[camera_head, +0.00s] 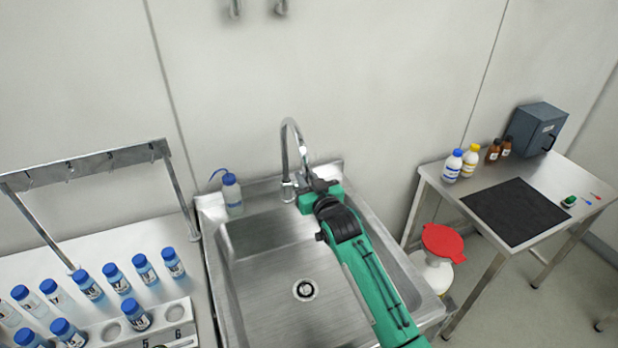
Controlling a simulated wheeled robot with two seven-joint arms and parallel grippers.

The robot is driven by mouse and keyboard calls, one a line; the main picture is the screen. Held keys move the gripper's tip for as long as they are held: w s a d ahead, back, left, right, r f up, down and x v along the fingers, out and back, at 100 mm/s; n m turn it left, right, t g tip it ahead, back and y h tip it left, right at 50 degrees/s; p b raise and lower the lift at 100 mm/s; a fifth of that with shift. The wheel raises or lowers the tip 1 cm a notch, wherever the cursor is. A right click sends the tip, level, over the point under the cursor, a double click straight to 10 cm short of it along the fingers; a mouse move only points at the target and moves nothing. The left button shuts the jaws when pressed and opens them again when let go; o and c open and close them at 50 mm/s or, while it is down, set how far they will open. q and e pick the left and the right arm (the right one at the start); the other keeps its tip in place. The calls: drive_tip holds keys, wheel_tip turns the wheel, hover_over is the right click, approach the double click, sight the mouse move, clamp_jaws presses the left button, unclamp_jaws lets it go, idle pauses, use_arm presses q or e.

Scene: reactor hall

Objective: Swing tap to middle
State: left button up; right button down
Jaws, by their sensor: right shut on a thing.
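The tap (287,143) is a chrome gooseneck at the back edge of the steel sink (275,275). Its spout arches up and bends toward the right, with the outlet above the back right part of the sink. My right gripper (311,188) is at the tap's lower right, beside its base. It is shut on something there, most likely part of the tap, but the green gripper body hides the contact. My right arm reaches over the right part of the basin. My left gripper is not in view.
A wash bottle (232,193) stands at the sink's back left corner. Blue-capped bottles (118,279) fill the left bench. A white container with a red lid (443,243) stands right of the sink. A side table (560,182) holds bottles and a grey box (535,129).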

drive_tip(key=shift+r, duration=0.1)
drive_tip(key=c, duration=1.3)
unclamp_jaws()
drive_tip(key=shift+s, duration=0.1)
drive_tip(key=shift+s+d+f, duration=0.2)
drive_tip(key=shift+s, duration=0.05)
drive_tip(key=b+v, duration=0.4)
drive_tip(key=v, duration=0.9)
drive_tip(key=shift+a+r, duration=0.1)
drive_tip(key=shift+r, duration=0.05)
